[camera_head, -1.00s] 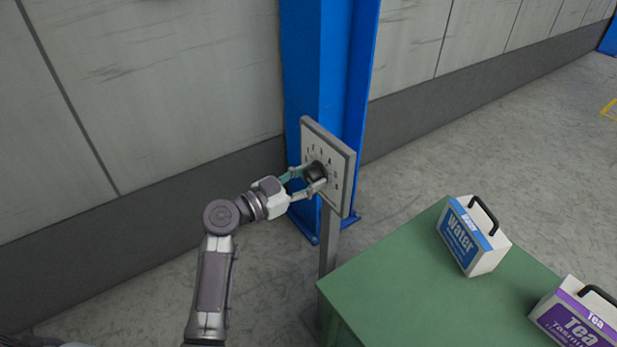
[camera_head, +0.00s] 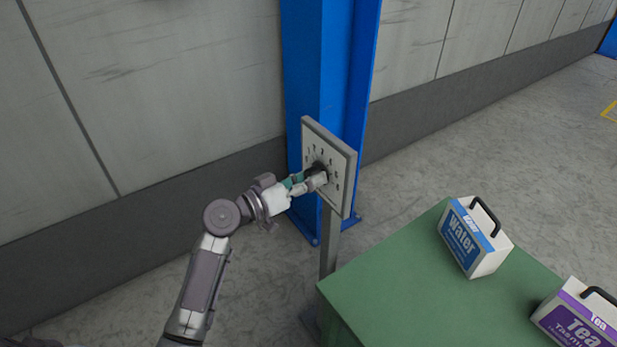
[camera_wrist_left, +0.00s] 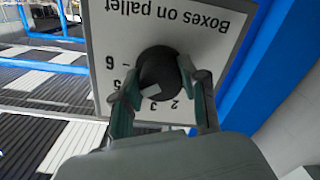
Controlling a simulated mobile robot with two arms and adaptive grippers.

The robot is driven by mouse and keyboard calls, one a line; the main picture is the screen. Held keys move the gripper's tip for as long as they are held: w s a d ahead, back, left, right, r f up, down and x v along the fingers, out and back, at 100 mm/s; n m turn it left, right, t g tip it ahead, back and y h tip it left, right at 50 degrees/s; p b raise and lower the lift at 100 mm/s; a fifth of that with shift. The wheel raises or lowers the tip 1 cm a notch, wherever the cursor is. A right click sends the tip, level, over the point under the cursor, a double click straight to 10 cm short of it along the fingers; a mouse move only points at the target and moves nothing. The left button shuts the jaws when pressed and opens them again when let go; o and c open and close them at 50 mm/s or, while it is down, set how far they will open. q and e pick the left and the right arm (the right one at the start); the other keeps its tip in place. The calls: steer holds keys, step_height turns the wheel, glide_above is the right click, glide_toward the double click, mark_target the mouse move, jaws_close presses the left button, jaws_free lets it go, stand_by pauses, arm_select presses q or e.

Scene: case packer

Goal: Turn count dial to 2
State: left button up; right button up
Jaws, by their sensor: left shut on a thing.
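The count dial (camera_wrist_left: 159,66) is a round black knob on a white panel (camera_head: 345,170), which stands on a grey post. In the left wrist view the panel reads "Boxes on pallet" upside down, with 6, 5, 3 and 2 legible around the knob. My left gripper (camera_head: 311,181) is shut on the dial, one finger on each side; its fingers also show in the left wrist view (camera_wrist_left: 160,88). A light grey patch shows on the knob's edge near the 3; I cannot tell exactly which number it marks. My right gripper is out of view.
A blue column (camera_head: 325,80) stands behind the panel, near the grey wall. A green table (camera_head: 400,285) stands at lower right, holding a Water box (camera_head: 487,259) and a Tea box (camera_head: 580,325). The floor left of the post is clear.

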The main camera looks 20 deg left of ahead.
arm_select(q)
steer(key=n, duration=0.2)
steer(key=n+p, duration=0.1)
steer(key=shift+r+n, duration=0.25)
steer(key=shift+n, duration=0.15)
steer(key=n+p, duration=0.2)
steer(key=n, duration=0.2)
steer(key=n+p, duration=0.2)
steer(key=n, duration=0.3)
steer(key=shift+w+r+n, duration=0.1)
steer(key=shift+r+n, duration=0.05)
steer(key=shift+n, duration=0.15)
steer(key=shift+n+p, duration=0.8)
steer(key=shift+n, duration=0.7)
steer(key=o, duration=0.9)
steer(key=shift+o, duration=1.2)
steer(key=shift+w+d+f, duration=0.1)
steer(key=shift+d+f, duration=0.05)
steer(key=shift+f, duration=0.1)
